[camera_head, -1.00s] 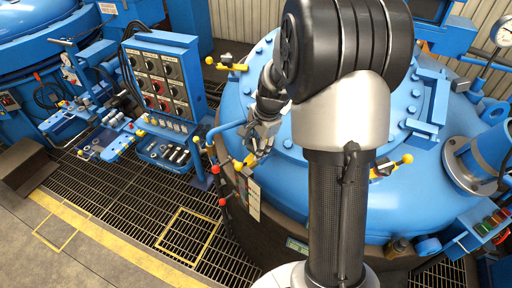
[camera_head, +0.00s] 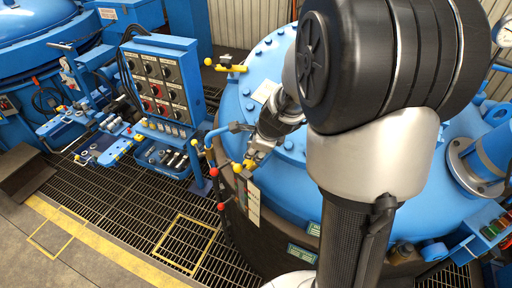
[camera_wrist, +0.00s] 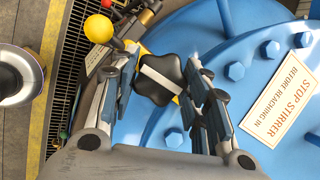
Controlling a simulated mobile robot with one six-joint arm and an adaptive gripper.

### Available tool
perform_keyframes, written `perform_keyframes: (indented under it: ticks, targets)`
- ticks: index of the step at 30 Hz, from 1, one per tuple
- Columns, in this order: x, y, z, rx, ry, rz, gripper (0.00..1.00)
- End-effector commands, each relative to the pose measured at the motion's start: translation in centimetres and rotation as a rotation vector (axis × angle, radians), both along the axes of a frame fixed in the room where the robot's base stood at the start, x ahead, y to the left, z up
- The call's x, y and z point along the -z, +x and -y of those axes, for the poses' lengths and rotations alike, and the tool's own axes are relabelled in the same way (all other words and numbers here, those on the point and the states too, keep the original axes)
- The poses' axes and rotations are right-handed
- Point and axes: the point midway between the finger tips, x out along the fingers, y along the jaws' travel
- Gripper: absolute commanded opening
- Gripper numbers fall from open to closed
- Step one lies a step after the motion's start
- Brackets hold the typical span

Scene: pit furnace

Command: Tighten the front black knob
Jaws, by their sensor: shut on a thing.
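The front black knob (camera_wrist: 160,78) is a lobed star knob with a pale bar across its top, on the rim of the blue furnace lid (camera_head: 262,105). In the wrist view it sits between the two fingers of my gripper (camera_wrist: 162,90), which are closed around its sides. In the head view my gripper (camera_head: 254,156) is at the lid's left front edge, and the knob is mostly hidden there by the gripper.
A yellow ball handle (camera_wrist: 98,28) stands beside the knob. A sign reading "STOP STIRRER" (camera_wrist: 278,92) and several blue bolts are on the lid. A blue control panel (camera_head: 158,82) stands left. Grating floor (camera_head: 130,200) lies open in front.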

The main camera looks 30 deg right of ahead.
Motion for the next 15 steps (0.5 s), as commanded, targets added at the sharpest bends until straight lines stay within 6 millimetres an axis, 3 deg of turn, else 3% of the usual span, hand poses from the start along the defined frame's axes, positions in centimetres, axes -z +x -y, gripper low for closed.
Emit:
perform_keyframes:
  ticks: [15]
  targets:
    - [-0.04,0.04,-0.03,0.104,0.025,0.037,0.19]
